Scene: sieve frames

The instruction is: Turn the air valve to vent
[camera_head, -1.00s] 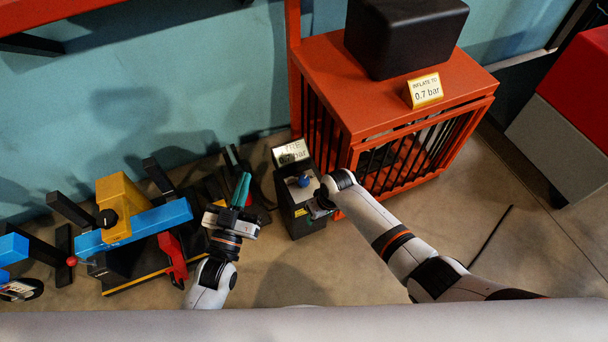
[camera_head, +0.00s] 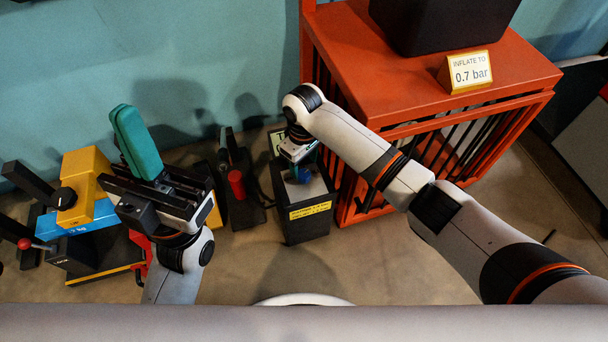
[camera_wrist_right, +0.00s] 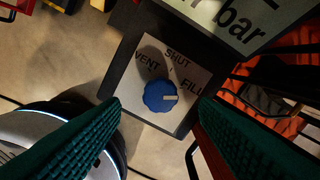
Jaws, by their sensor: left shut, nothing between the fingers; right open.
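The air valve is a blue knob (camera_wrist_right: 160,96) with a white mark, on a pale plate (camera_wrist_right: 150,52) lettered VENT, SHUT and FILL. The mark points right, towards the FILL side. The knob sits on top of a dark box (camera_head: 305,222) in the head view, where it shows partly (camera_head: 303,174) under my right gripper (camera_head: 298,160). In the right wrist view my right gripper (camera_wrist_right: 160,102) is open, its teal fingers on either side of the knob with visible gaps. My left gripper (camera_head: 124,112) is shut and empty, well left of the box, its teal fingers together.
An orange cage stand (camera_head: 400,85) with a black block and an "INFLATE TO 0.7 bar" sign (camera_head: 468,72) stands right of the box. Blue, yellow and black equipment (camera_head: 85,195) lies at the left. A dark piece with a red part (camera_head: 237,184) stands just left of the box.

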